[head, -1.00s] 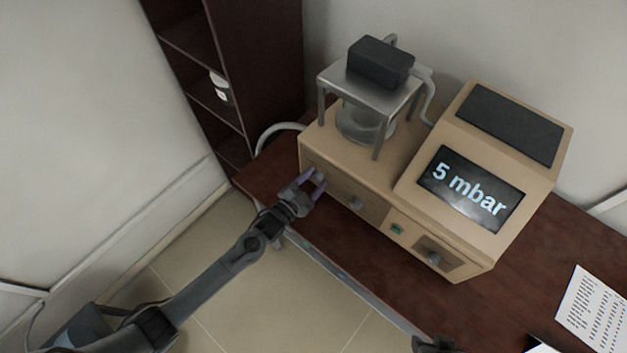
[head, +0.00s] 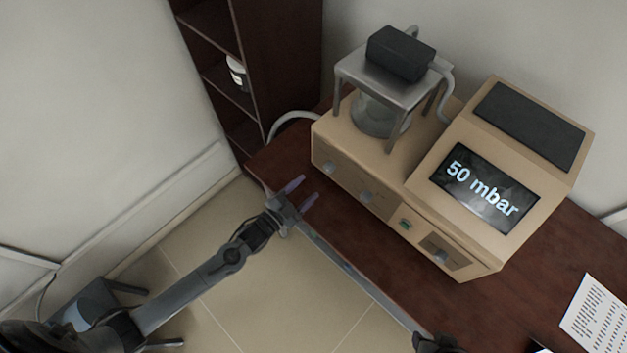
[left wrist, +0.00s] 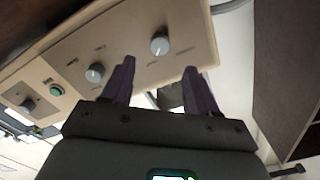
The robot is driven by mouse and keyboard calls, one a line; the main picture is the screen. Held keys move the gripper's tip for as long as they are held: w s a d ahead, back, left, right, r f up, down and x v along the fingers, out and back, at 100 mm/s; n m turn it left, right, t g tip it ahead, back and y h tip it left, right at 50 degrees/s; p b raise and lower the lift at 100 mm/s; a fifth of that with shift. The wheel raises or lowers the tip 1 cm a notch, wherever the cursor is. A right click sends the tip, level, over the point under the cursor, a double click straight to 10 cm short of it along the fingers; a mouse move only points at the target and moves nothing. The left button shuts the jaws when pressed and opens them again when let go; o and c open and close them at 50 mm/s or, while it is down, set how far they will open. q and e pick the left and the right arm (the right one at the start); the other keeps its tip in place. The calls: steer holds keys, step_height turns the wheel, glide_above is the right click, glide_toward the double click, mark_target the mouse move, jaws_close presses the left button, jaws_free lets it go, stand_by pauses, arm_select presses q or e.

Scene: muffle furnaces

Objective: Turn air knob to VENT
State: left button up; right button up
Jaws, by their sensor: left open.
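The beige machine (head: 398,180) has three grey knobs on its front panels. The left knob (head: 329,167) also shows in the left wrist view (left wrist: 160,44). The middle knob (head: 366,198) also shows in the left wrist view (left wrist: 95,73), and the right knob (head: 438,255) sits past a green button (head: 405,224). The knob labels are too small to read, so I cannot tell which is the air knob. The display (head: 483,188) reads "50 mbar". My left gripper (head: 298,190) is open and empty, in front of the left knob and apart from it. My right gripper (head: 435,342) is a dark, cut-off shape.
The machine stands on a dark red-brown table (head: 530,290). A metal stand (head: 385,85) with a black block sits on its left top. A printed sheet (head: 598,318) lies at the right. A dark shelf (head: 285,60) stands at the back left.

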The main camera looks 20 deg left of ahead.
arm_select(q)
steer(key=shift+v, duration=0.9)
